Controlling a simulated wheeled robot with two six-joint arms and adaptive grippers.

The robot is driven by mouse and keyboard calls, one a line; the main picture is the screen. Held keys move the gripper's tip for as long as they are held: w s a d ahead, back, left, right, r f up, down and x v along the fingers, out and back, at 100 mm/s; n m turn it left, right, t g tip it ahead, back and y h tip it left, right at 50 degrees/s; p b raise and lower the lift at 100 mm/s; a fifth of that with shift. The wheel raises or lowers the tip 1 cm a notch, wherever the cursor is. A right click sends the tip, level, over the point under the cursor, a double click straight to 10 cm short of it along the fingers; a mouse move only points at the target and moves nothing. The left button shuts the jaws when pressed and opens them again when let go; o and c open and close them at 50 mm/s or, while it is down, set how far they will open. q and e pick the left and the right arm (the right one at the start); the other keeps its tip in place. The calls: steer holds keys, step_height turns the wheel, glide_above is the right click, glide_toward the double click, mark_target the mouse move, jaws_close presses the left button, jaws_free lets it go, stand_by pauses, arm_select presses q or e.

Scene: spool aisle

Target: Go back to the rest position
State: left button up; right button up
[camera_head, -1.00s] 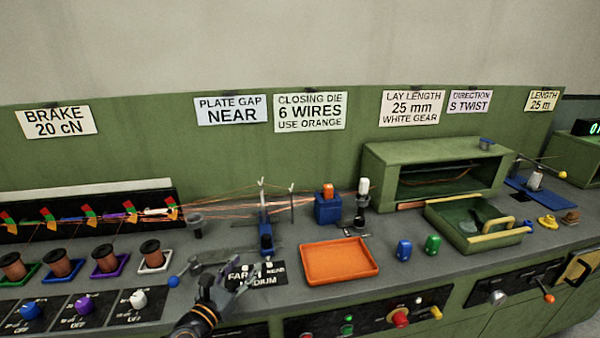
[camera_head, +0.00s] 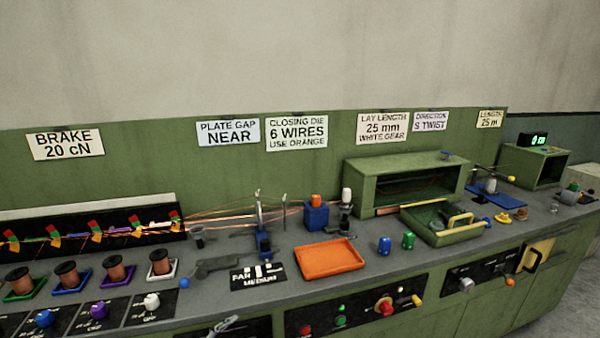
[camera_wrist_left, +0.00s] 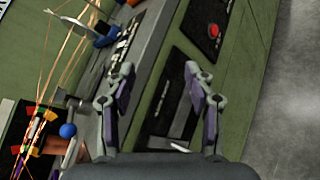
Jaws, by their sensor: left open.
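My left gripper (camera_wrist_left: 160,85) is open and empty in the left wrist view, its two fingers spread apart over the front edge of the bench. The rest of that arm is out of the picture. My right gripper is in neither view.
The green bench carries an orange tray (camera_head: 330,258), blue and green blocks, several copper spools (camera_head: 160,262) and an open green cabinet (camera_head: 405,182). A blue-ended lever (camera_head: 184,283) stands near the plate-gap labels. Bare floor lies at the right.

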arm_select(q)
steer(key=s+a+f+m+g+y, duration=0.3)
steer(key=s+m, duration=0.4)
steer(key=s+a+f+m+g+y, duration=0.2)
steer(key=s+a+f+m+g, duration=0.15)
steer(key=s+m, duration=0.4)
steer(key=s+a+f+m+g+y, duration=0.3)
steer(key=s+m, duration=0.4)
steer(key=m, duration=0.1)
step_height(320, 180, down, 24)
steer(key=s+a+f+g+p, duration=0.1)
steer(key=s+a+g+p, duration=0.1)
steer(key=s+a+f+p, duration=0.1)
steer(key=s+f, duration=1.2)
steer(key=s, duration=0.5)
steer(key=shift+s+f+n, duration=0.2)
steer(key=shift+f+n, duration=0.1)
steer(key=shift+n, duration=0.05)
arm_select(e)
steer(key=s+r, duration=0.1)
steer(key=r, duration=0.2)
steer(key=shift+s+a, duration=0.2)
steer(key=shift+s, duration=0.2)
arm_select(q)
steer(key=shift+a+g, duration=0.1)
steer(key=shift+g, duration=0.15)
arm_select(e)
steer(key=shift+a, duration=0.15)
